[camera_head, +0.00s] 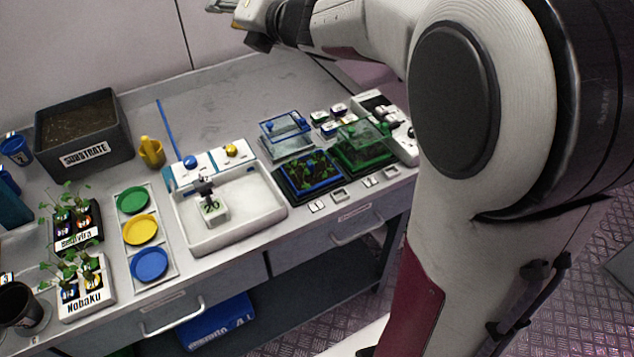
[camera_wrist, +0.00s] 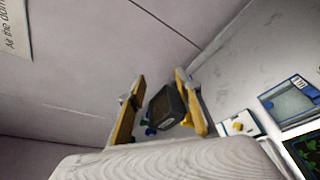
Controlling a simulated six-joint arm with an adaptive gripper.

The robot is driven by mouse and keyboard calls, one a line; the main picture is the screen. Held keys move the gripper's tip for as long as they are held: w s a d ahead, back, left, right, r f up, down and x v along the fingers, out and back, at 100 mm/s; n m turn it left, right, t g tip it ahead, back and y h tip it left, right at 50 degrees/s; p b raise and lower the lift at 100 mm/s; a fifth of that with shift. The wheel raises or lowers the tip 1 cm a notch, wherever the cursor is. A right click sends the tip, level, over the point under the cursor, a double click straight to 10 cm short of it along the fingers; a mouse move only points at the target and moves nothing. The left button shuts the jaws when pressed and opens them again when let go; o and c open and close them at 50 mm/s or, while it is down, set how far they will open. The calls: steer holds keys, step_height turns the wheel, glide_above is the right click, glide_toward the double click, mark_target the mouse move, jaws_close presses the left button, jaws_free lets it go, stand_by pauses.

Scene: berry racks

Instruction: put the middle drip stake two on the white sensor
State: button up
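My gripper (camera_head: 226,7) is at the top of the head view, raised above the back of the bench and partly cut off by the frame. In the wrist view its two yellow-lined fingers (camera_wrist: 159,76) stand apart with nothing held between them. I cannot clearly pick out the drip stakes. Small white pieces (camera_head: 317,207) lie along the front edge at the right. I cannot tell for certain which thing is the white sensor. A small white block with a dark top (camera_head: 214,209) stands in the white tray (camera_head: 243,239), far from my gripper.
A dark substrate box (camera_head: 84,156) stands at the back left; in the wrist view it shows beyond the fingers (camera_wrist: 167,104). Seedling racks (camera_head: 98,299), coloured dishes (camera_head: 150,264) and lidded planters (camera_head: 364,147) crowd the front. The back middle bench (camera_head: 220,104) is mostly clear.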

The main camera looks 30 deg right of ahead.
steer(key=s+d+f+m+g+h, duration=0.1)
steer(key=s+d+m+g+h, duration=0.15)
steer(key=s+m, duration=0.6)
steer(key=s+d+f+m+g+h, duration=0.1)
steer(key=s+d+f+m+h, duration=0.2)
steer(key=s+m, duration=0.55)
steer(key=s+a+f+m+g+y, duration=0.1)
steer(key=s+a+f+m, duration=0.3)
steer(key=s, duration=0.6)
steer(key=s+a+f+m+g+y, duration=0.1)
steer(key=s+a+f+m+g, duration=0.3)
steer(key=s+f+m, duration=0.3)
steer(key=s+a+m, duration=0.1)
steer(key=s, duration=0.3)
steer(key=shift+s+f+g, duration=0.3)
steer(key=shift+g, duration=0.05)
